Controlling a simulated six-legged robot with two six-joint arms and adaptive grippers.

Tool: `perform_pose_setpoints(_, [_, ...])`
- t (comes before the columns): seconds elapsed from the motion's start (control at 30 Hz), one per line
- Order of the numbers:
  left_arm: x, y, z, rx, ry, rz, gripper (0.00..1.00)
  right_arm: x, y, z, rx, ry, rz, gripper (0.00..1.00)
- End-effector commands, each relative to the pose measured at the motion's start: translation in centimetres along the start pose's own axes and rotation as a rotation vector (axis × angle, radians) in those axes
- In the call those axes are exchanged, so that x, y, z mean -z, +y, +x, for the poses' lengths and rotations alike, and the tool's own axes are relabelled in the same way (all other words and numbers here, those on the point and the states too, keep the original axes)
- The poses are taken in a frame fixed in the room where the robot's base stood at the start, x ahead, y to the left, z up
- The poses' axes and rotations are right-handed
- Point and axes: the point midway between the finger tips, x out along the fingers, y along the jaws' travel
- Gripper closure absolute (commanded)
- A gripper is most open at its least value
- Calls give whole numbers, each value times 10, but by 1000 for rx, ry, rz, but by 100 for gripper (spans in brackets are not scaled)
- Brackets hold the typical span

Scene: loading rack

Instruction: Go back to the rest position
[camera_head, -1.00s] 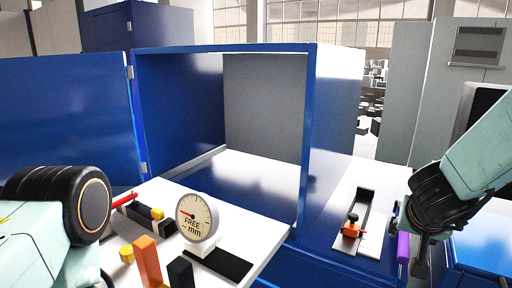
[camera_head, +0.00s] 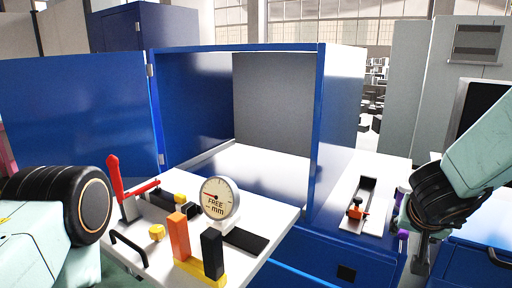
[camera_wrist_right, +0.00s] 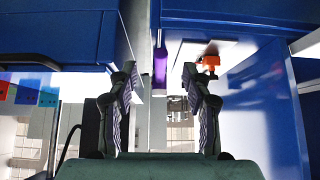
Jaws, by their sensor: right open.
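My right gripper (camera_head: 418,240) hangs at the right of the head view, in front of the blue cabinet's right side. In the right wrist view its two fingers (camera_wrist_right: 160,110) stand wide apart with nothing between the tips. A purple object (camera_wrist_right: 160,66) lies beyond the gap between the fingers. My left arm comes in at the lower left of the head view; only its dark round joint and pale links show, and its gripper is out of the picture.
An open blue cabinet (camera_head: 317,130) stands in the middle. A white board with a dial gauge (camera_head: 220,198), a red-handled clamp (camera_head: 116,180), an orange block (camera_head: 180,236) and a black block (camera_head: 212,253) is in front. A small orange clamp (camera_head: 357,210) sits on the right shelf.

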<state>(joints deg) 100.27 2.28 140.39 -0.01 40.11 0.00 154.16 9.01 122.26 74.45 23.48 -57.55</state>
Motion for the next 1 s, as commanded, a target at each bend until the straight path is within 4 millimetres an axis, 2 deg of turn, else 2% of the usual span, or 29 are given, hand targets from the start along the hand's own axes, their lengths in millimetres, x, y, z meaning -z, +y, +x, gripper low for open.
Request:
perform_pose_setpoints(0.17, [0, 0, 0, 0, 1, 0, 54, 6, 2, 1, -8, 24, 88, 51])
perform_pose_setpoints(0.37, [0, 0, 0, 0, 0, 0, 54, 10, 4, 2, -2, 82, 106, 51])
perform_pose_setpoints(0.47, [0, 0, 5, 0, 0, 0, 54, -1, 4, 10, 4, 99, 88, 51])
perform_pose_setpoints(0.57, [0, 0, 15, 0, 0, 0, 54, -27, 4, 27, 12, 97, 50, 51])
perform_pose_setpoints(0.67, [0, 0, 31, 0, 1, 0, 54, -74, 3, 56, 29, 68, -14, 51])
perform_pose_setpoints(0.8, [0, 0, 56, 0, 0, 0, 54, -158, 3, 96, 72, -16, -116, 51])
perform_pose_setpoints(0.87, [0, 0, 66, 0, 0, 0, 54, -196, 4, 109, 93, -63, -156, 51])
perform_pose_setpoints(1.0, [0, -1, 89, 0, 0, 0, 54, -284, 11, 133, 142, -187, -243, 51])
